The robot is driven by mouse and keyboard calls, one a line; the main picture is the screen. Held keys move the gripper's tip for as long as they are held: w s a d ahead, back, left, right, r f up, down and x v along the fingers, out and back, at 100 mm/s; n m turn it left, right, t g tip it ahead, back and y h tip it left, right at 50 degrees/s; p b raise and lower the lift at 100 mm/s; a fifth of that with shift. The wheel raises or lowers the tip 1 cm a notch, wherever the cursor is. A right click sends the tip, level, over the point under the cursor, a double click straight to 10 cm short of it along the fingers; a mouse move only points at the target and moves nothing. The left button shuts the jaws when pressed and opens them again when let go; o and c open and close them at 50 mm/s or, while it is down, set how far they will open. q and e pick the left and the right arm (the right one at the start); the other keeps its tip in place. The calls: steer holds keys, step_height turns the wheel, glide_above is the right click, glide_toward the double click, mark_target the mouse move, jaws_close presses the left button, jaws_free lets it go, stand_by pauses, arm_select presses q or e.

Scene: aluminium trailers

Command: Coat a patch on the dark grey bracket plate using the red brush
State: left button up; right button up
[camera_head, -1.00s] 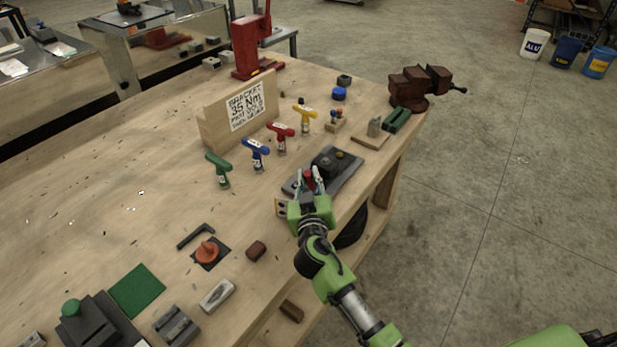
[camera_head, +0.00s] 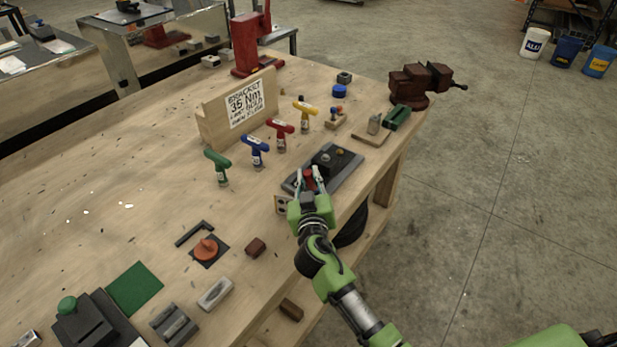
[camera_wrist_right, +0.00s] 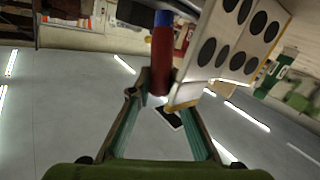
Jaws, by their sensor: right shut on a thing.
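The dark grey bracket plate (camera_head: 345,172) lies near the front edge of the workbench, with a darker raised block (camera_head: 327,158) and a small round knob on it. My right gripper (camera_head: 311,182) is at the plate's near left end in the head view, shut on the red brush (camera_head: 309,176). In the right wrist view the red handle (camera_wrist_right: 161,62) with a blue band stands between the fingertips (camera_wrist_right: 160,97). The brush's tip is hidden, and I cannot tell whether it touches the plate. My left gripper is not in view.
Green, blue, red and yellow T-handles (camera_head: 255,148) stand behind, before a sign. A vise (camera_head: 415,85) is at the far right corner.

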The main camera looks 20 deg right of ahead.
steer(key=shift+w+d, duration=0.6)
steer(key=shift+d, duration=0.2)
steer(key=shift+w+d, duration=0.6)
steer(key=shift+d, duration=0.15)
steer(key=shift+b, duration=0.55)
steer(key=shift+s+a+f+b, duration=0.1)
steer(key=shift+s+a+b, duration=0.2)
steer(key=shift+s+a, duration=0.3)
steer(key=shift+s+a+f+b, duration=0.1)
steer(key=shift+s+a+b, duration=0.2)
steer(key=shift+a, duration=0.35)
steer(key=shift+s+a+r, duration=0.15)
steer(key=shift+s+a, duration=0.2)
steer(key=shift+s, duration=0.05)
step_height(320, 180, up, 6)
steer(key=p, duration=0.4)
steer(key=shift+p, duration=0.4)
steer(key=shift+w+r, duration=0.1)
steer(key=shift+r, duration=0.05)
